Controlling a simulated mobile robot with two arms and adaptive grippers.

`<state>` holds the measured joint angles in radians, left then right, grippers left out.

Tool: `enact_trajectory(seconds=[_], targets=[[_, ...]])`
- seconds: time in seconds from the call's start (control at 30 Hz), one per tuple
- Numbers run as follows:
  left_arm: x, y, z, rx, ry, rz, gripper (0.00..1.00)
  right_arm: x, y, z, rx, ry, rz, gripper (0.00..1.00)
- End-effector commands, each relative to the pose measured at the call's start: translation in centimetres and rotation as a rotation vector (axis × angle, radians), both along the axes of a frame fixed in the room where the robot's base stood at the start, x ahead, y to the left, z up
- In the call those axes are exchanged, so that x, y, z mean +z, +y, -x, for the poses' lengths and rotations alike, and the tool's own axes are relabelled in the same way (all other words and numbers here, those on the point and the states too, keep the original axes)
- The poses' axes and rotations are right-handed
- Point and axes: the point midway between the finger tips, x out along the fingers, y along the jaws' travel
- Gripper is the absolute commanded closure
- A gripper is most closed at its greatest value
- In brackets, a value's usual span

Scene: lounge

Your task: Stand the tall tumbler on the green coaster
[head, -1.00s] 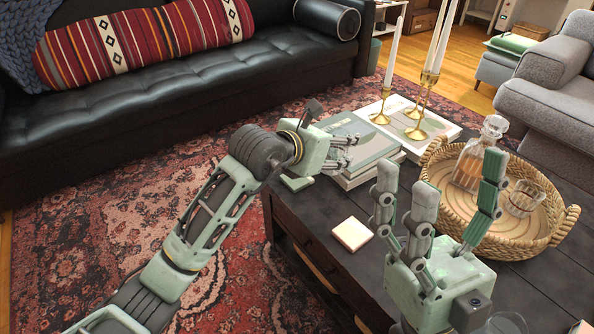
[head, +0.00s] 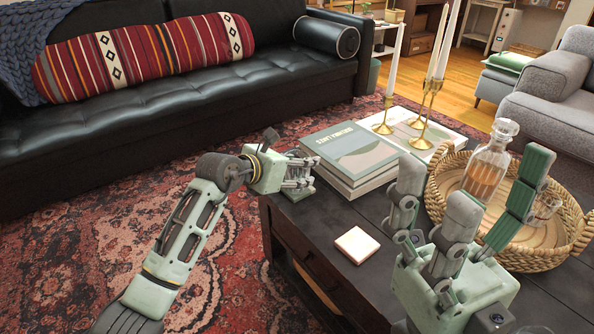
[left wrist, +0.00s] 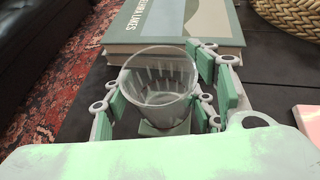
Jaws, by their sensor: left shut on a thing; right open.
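The tall tumbler (left wrist: 160,85) is clear glass and sits upright between the fingers of my left gripper (left wrist: 158,98) in the left wrist view. My left gripper (head: 300,170) is shut on it by the table's near left corner. The green coaster (left wrist: 163,128) shows below the tumbler's base; it also shows under the gripper in the head view (head: 299,195). I cannot tell whether the glass touches it. In the head view the tumbler is mostly hidden by the fingers. My right gripper (head: 470,195) is open and empty, in front of the basket tray.
Stacked books (head: 352,157) stand just behind the left gripper. A pale square coaster (head: 357,244) lies on the dark table (head: 330,215). Brass candlesticks (head: 420,130) stand on books behind.

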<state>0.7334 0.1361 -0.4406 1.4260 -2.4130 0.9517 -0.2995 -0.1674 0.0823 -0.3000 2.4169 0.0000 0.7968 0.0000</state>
Motion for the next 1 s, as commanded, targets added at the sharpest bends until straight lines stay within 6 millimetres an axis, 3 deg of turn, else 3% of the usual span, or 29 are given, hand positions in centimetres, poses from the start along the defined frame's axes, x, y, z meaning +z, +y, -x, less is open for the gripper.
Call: enact_trajectory(seconds=[0.33,0.37,0.57,1.0], targets=[[-0.13,-0.03,-0.01,0.0,-0.003,0.001,0.82,0.08,0.01,0.0,0.0,-0.002,0.0,0.25],[-0.22,-0.03,0.01,0.0,-0.001,0.001,0.46,0.11,0.01,0.0,0.0,-0.002,0.0,0.25],[-0.21,-0.04,0.02,0.0,0.0,0.0,0.28,0.12,0.02,0.0,0.0,-0.002,0.0,0.25],[0.48,0.41,0.42,0.0,-0.001,-0.001,0.28,0.59,0.0,0.08,0.0,-0.005,-0.001,0.25]])
